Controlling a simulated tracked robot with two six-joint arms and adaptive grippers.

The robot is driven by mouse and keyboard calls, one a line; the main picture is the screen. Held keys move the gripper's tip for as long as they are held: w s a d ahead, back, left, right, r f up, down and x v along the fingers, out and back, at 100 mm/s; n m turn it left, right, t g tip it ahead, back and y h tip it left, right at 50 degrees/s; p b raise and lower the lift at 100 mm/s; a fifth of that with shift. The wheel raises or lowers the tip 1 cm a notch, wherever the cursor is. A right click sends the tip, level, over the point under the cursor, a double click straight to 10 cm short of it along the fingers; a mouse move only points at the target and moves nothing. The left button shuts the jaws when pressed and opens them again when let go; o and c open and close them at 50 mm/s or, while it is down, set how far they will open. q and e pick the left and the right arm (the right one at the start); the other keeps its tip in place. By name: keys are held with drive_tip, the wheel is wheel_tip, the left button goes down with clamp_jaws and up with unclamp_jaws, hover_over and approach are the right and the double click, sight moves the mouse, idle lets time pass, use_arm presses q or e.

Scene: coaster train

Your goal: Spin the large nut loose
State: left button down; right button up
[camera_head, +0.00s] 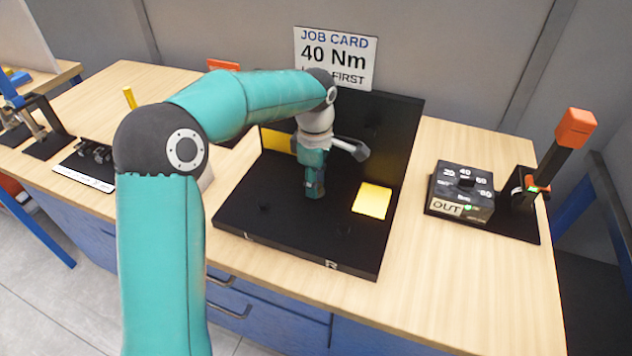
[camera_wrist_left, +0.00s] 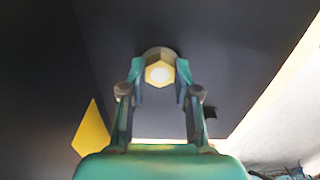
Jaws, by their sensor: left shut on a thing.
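The large nut (camera_wrist_left: 159,73) is a brass-coloured hexagon with a pale centre, in front of a round grey collar on the dark fixture. My left gripper (camera_wrist_left: 160,80) has one finger on each side of it and is shut on it. In the head view my left gripper (camera_head: 314,190) points down at the black fixture (camera_head: 290,235), and the nut is hidden there. A small grey part sticks out to the right of the wrist; I cannot tell what it is. My right gripper is not in view.
A job card (camera_head: 334,58) reading 40 Nm stands behind. A yellow square (camera_head: 372,200) lies on the fixture's right side. A black dial box (camera_head: 462,190) marked OUT and an orange-topped lever (camera_head: 560,150) stand at right. Wooden bench top (camera_head: 420,290) is clear in front.

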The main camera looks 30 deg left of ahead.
use_arm(q)
drive_tip(key=shift+d+f, duration=0.1)
drive_tip(key=shift+d, duration=0.05)
drive_tip(key=c, duration=0.8)
unclamp_jaws()
drive_tip(key=shift+w, duration=0.15)
drive_tip(key=shift+c, duration=0.2)
wheel_tip(320, 180, up, 12)
